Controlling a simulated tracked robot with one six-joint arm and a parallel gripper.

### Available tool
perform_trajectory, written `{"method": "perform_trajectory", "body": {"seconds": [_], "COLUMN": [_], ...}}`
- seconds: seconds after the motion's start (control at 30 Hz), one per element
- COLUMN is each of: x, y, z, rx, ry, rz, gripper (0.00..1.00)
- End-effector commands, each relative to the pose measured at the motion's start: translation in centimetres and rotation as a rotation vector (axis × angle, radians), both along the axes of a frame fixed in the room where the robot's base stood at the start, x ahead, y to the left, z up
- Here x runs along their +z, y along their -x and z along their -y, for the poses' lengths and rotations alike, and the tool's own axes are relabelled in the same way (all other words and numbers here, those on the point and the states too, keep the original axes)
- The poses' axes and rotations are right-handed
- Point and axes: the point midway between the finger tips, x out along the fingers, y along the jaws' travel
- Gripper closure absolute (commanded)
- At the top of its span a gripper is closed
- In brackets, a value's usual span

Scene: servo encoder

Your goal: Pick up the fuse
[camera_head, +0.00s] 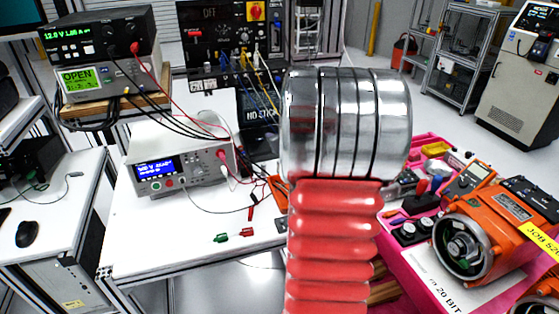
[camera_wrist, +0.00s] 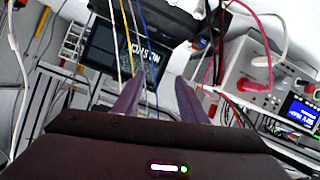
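I cannot make out a fuse in either view. In the wrist view, my gripper (camera_wrist: 158,84) shows as two purplish fingers with a clear gap between them. It is open, and nothing is seen held between the fingers. A dark screen with white lettering (camera_wrist: 122,52) and several hanging cables lie beyond the fingertips. In the head view, a large chrome and red ribbed body fills the middle and hides part of the white bench (camera_head: 140,235) behind it. My fingers are not seen in the head view.
A bench meter (camera_head: 180,170) with leads stands on the white bench. Red and green clips (camera_head: 233,236) lie near its front. A power supply (camera_head: 100,35) sits on a shelf at upper left. Orange motor housings (camera_head: 495,225) and tools crowd the pink-topped table at right.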

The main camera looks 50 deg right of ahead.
Motion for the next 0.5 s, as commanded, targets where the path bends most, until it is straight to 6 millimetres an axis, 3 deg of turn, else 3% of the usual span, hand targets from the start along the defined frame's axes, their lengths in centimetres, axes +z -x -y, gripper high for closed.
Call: {"method": "perform_trajectory", "body": {"seconds": [0.03, 0.2, 0.5], "x": [-1.4, -5.2, -11.4], "y": [0.7, 3.0, 8.1], "z": [1.6, 5.1, 8.4], "rx": [0.006, 0.061, 0.153], "ry": [-0.015, -0.068, -0.192], "rz": [0.007, 0.045, 0.112], "gripper": [0.62, 0.62, 0.62]}}
